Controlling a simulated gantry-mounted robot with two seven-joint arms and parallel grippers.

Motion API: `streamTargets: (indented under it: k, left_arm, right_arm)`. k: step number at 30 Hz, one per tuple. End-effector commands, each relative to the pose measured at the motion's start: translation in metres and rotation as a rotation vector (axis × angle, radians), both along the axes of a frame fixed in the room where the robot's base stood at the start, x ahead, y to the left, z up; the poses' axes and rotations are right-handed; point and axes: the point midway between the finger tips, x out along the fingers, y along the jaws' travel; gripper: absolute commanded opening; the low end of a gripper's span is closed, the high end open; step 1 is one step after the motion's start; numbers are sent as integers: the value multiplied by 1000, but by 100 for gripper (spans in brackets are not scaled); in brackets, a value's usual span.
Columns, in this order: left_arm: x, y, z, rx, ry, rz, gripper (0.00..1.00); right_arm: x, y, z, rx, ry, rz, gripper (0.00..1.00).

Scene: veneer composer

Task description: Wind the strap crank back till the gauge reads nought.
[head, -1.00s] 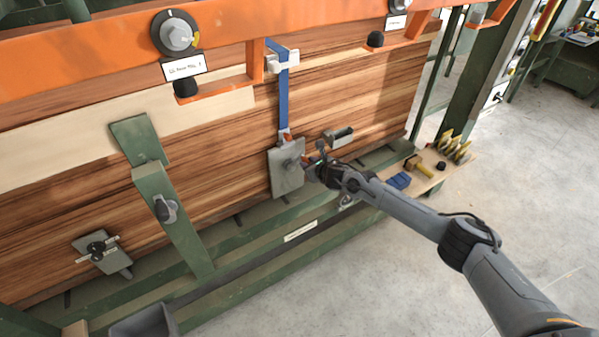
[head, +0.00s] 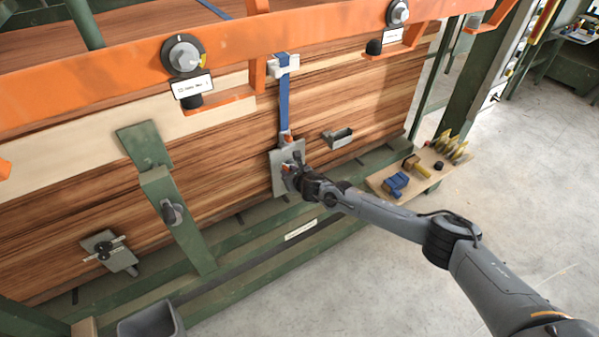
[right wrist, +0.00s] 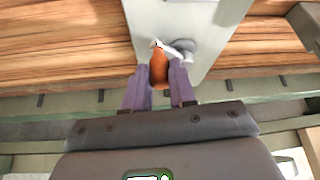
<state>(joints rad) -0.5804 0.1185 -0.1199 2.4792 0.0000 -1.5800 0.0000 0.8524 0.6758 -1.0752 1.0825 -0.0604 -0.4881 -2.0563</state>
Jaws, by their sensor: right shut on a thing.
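A blue strap (head: 284,105) runs down the wood-veneer face to a grey plate (head: 279,183). The strap crank sits on this plate. In the right wrist view its orange handle (right wrist: 159,70) is between my fingers, with a short silver arm (right wrist: 176,50) leading to a round hub (right wrist: 209,48) on the plate (right wrist: 172,18). My right gripper (head: 290,170) is shut on the handle and hides much of the crank in the head view. A round dial (head: 183,55) with a yellow mark is on the orange beam; I cannot tell whether it is the gauge. My left gripper is not in view.
A small dark bracket (head: 338,137) is on the face right of the plate. A green clamp post (head: 178,220) stands to the left. A wooden shelf (head: 376,184) holds blue and yellow items at right. The floor (head: 400,290) in front is clear.

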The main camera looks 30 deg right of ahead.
Motion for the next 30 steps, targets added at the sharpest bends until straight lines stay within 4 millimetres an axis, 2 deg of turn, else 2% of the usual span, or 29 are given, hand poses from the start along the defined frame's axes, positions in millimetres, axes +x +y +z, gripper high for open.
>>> streamTargets:
  k: [2, 3, 6, 26, 30]
  left_arm:
    - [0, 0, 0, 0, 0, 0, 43]
    - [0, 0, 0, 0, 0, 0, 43]
    - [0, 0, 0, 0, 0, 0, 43]
    - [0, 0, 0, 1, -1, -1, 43]
    - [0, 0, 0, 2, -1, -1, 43]
  right_arm:
    - [0, 0, 0, -1, 1, 0, 7]
    - [0, 0, 0, -1, 1, 0, 28]
    - [0, -1, 0, -1, 1, -1, 43]
    - [0, 1, -2, -1, 0, -3, 43]
    - [0, 1, -2, -1, 0, -3, 21]
